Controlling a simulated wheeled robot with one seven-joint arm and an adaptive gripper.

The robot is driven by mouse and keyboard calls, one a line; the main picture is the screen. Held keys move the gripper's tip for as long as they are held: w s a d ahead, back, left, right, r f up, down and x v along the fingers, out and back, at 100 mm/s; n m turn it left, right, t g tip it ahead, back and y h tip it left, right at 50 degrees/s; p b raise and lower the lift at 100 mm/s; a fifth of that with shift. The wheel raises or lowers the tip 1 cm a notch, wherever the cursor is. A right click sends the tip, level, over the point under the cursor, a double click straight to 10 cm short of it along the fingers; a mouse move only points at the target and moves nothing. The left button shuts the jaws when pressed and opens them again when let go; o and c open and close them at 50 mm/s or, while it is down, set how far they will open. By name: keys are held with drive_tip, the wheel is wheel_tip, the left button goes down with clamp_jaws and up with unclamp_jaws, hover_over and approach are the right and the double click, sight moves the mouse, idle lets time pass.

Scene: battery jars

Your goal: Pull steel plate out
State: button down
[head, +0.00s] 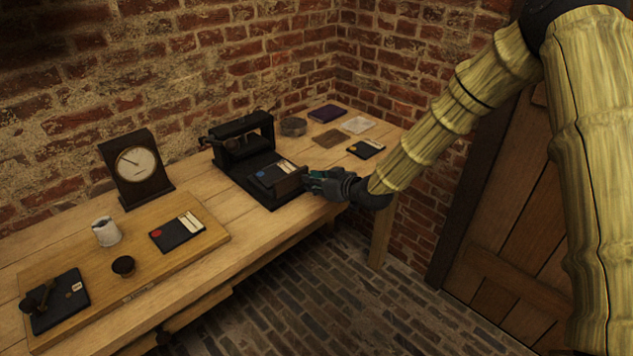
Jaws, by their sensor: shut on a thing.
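A black press-like frame (242,138) stands on the bench with a low dark base reaching toward the front right. On that base lies a dark block with a blue patch and a pale label (272,174). A dark grey plate (291,182), which looks like the steel plate, stands at the base's front right end, next to the block. My gripper (312,182) comes in from the right and is shut on this plate at its right edge. The fingertips are small and dark here, so the exact contact is hard to see.
On the bench's left, a wooden board (215,235) carries labelled black slabs (178,232), a white cup (106,231) and a small dark pot (123,266). A dial gauge (137,168) stands behind. Flat pieces and a round dish (293,126) lie at the back right.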

drive_tip(key=c, duration=1.3)
unclamp_jaws()
drive_tip(key=shift+d+f, duration=0.1)
drive_tip(key=shift+d, duration=0.05)
drive_tip(key=shift+o, duration=0.2)
drive_tip(key=shift+s, duration=0.1)
drive_tip(key=v, duration=1.2)
